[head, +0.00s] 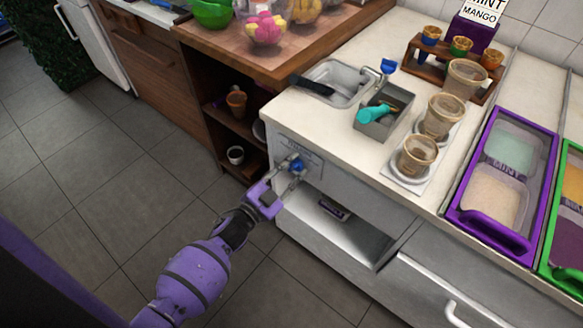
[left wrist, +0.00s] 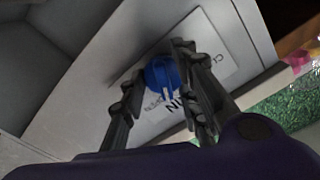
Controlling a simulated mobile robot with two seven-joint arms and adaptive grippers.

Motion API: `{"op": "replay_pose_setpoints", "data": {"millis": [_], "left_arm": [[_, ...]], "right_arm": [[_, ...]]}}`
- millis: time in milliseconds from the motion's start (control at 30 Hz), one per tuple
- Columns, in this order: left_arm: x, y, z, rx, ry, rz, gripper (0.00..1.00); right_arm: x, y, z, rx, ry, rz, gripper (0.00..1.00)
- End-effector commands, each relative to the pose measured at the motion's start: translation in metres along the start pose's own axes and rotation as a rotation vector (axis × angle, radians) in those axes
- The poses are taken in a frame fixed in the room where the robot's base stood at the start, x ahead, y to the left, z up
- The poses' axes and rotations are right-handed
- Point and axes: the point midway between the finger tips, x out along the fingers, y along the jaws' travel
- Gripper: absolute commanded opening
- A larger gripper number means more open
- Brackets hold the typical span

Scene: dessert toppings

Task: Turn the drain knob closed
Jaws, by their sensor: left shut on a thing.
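The drain knob (head: 297,165) is blue and round, mounted on the white front panel of the counter below the sink. In the left wrist view the knob (left wrist: 163,78) sits between the two dark fingers, in front of a white label with dark lettering. My left gripper (head: 291,172) is at the knob, its fingers closed around it; it also shows in the left wrist view (left wrist: 160,82). The fingers partly cover the knob's sides. The small sink (head: 341,75) is set in the counter above. My right gripper is not in view.
An open shelf bay (head: 322,221) lies right below the knob panel. A wooden cabinet with pots (head: 236,154) stands to the left. On the counter are a grey bin with a teal-handled scoop (head: 377,112) and several cups. The floor at left is clear.

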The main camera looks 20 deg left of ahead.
Motion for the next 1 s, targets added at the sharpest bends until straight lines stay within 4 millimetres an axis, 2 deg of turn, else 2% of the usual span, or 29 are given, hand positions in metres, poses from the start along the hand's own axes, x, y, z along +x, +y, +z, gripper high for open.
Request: {"op": "replay_pose_setpoints", "data": {"millis": [33, 333, 1000], "left_arm": [[0.0, 0.005, -0.002, -0.043, 0.0, 0.009, 0.03], [-0.001, 0.005, -0.003, -0.329, -0.002, 0.009, 0.03], [-0.001, 0.003, -0.005, -0.96, -0.003, 0.008, 0.03]], "right_arm": [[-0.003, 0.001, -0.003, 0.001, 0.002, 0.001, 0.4], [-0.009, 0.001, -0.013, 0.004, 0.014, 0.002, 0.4], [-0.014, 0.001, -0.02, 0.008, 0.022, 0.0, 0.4]]}}
